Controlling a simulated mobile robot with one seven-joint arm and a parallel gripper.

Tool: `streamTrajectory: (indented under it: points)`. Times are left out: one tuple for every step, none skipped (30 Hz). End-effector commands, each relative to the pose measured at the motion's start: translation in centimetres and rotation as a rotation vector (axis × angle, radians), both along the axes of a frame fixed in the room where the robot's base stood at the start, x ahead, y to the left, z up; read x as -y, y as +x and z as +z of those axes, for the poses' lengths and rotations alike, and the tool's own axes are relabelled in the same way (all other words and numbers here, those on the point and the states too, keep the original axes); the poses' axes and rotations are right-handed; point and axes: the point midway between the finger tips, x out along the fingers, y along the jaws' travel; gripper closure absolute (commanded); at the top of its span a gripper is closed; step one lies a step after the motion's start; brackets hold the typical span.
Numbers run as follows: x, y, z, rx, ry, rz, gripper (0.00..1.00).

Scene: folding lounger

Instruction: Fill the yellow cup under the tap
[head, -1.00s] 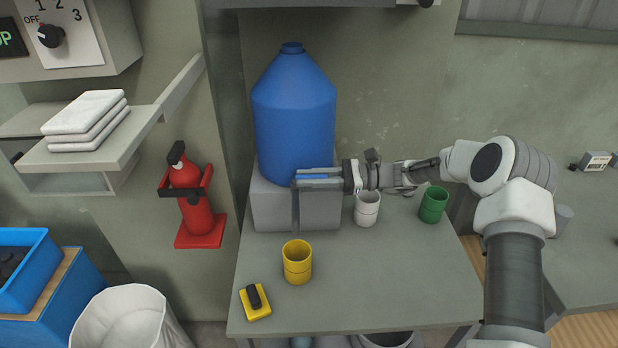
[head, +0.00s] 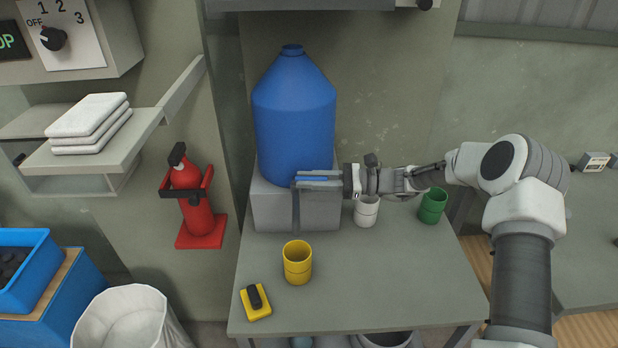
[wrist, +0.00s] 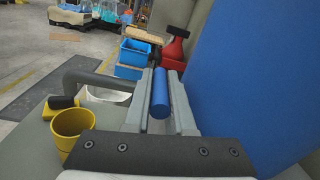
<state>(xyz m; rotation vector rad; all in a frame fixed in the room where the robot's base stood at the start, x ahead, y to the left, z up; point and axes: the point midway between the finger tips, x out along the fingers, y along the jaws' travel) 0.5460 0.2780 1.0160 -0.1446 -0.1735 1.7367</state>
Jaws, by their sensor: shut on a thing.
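The yellow cup (head: 297,264) stands upright on the table in front of the grey block that bears the blue water tank (head: 294,118). It also shows at the lower left of the wrist view (wrist: 71,130). A grey tap spout (wrist: 88,76) bends down near the cup; in the head view its vertical part appears just behind the cup. I cannot tell whether the cup is exactly below it. My gripper (head: 310,180) is shut on a blue cylindrical tap handle (wrist: 160,94), beside the tank. No water is visible, and the inside of the cup is unclear.
A white cup (head: 366,212) stands below my wrist and a green cup (head: 432,206) farther right. A yellow-and-black item (head: 256,301) lies at the table's front left. The table's front right is clear. A red extinguisher (head: 193,200) is left of the table.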

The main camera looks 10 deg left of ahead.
Motion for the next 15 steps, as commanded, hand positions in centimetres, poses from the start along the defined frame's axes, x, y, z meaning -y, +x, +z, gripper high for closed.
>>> streamTrajectory:
  points:
    - [0.13,0.0,0.35,-0.004,0.001,-0.036,1.0]
    - [0.12,-0.01,0.29,-0.005,0.001,-0.056,1.0]
    - [0.15,0.01,0.25,-0.005,0.001,-0.083,1.0]
    - [0.13,0.0,0.26,-0.006,0.002,-0.101,1.0]
    - [0.1,-0.01,0.24,-0.005,0.002,-0.119,1.0]
    - [0.12,0.01,0.18,-0.005,0.001,-0.141,1.0]
    - [0.14,0.04,0.2,-0.004,0.002,-0.156,1.0]
    - [0.11,0.02,0.16,-0.004,0.001,-0.168,1.0]
    - [0.07,0.04,0.17,-0.002,0.002,-0.182,1.0]
    - [0.07,0.02,0.15,-0.002,0.001,-0.189,1.0]
    - [0.06,0.01,0.09,-0.003,0.0,-0.195,1.0]
    - [0.07,0.03,0.05,-0.002,-0.001,-0.201,1.0]
    - [0.07,0.04,0.05,-0.002,-0.001,-0.204,1.0]
    - [0.07,0.06,0.04,-0.001,-0.001,-0.205,1.0]
    - [0.07,0.06,0.03,-0.001,-0.002,-0.205,1.0]
